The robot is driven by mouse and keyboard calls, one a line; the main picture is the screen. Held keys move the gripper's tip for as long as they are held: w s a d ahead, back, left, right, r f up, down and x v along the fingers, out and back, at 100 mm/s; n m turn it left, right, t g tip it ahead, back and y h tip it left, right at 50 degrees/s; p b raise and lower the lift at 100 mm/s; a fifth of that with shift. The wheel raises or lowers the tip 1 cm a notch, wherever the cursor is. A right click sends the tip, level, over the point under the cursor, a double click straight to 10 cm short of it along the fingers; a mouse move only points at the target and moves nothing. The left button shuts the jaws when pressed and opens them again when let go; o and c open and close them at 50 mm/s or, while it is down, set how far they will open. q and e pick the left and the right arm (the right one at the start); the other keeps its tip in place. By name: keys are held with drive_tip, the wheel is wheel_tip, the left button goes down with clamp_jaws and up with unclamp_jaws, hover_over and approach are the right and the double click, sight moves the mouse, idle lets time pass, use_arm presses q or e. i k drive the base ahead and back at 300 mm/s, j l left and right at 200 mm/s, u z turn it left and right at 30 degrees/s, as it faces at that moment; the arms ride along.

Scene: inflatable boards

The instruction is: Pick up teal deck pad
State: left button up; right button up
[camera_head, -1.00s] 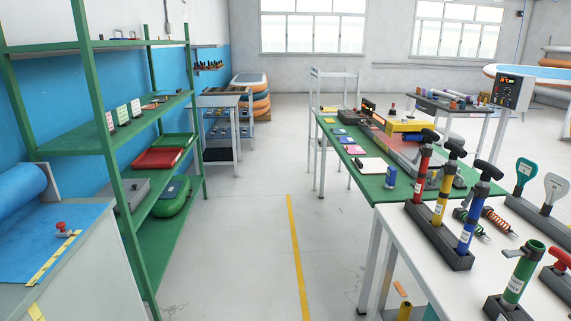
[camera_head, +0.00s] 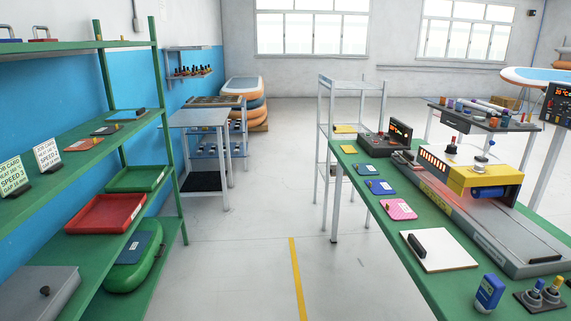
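A flat teal-blue pad (camera_head: 120,115), which looks like the teal deck pad, lies on the middle tier of the green shelf rack (camera_head: 58,157) at the left, towards its far end. A dark pad (camera_head: 104,131) and an orange-red pad (camera_head: 83,145) lie nearer on the same tier. Small items sit on these pads, too small to make out. Neither of my grippers is in view.
Job cards (camera_head: 47,155) stand nearer on that tier. Red (camera_head: 105,213) and green (camera_head: 137,178) trays sit below. At the right, a green-topped table (camera_head: 455,297) bears a machine and several pads, including a pink one (camera_head: 398,209). The grey floor between (camera_head: 240,270) is clear.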

sight(363, 169)
drive_tip(key=i+j+z, duration=0.1)
drive_tip(key=i, duration=2.05)
drive_tip(key=i+j+z, duration=0.1)
drive_tip(key=i+z, duration=0.35)
drive_tip(key=i+j+z, duration=0.3)
drive_tip(key=i+z, duration=0.15)
drive_tip(key=i, duration=0.2)
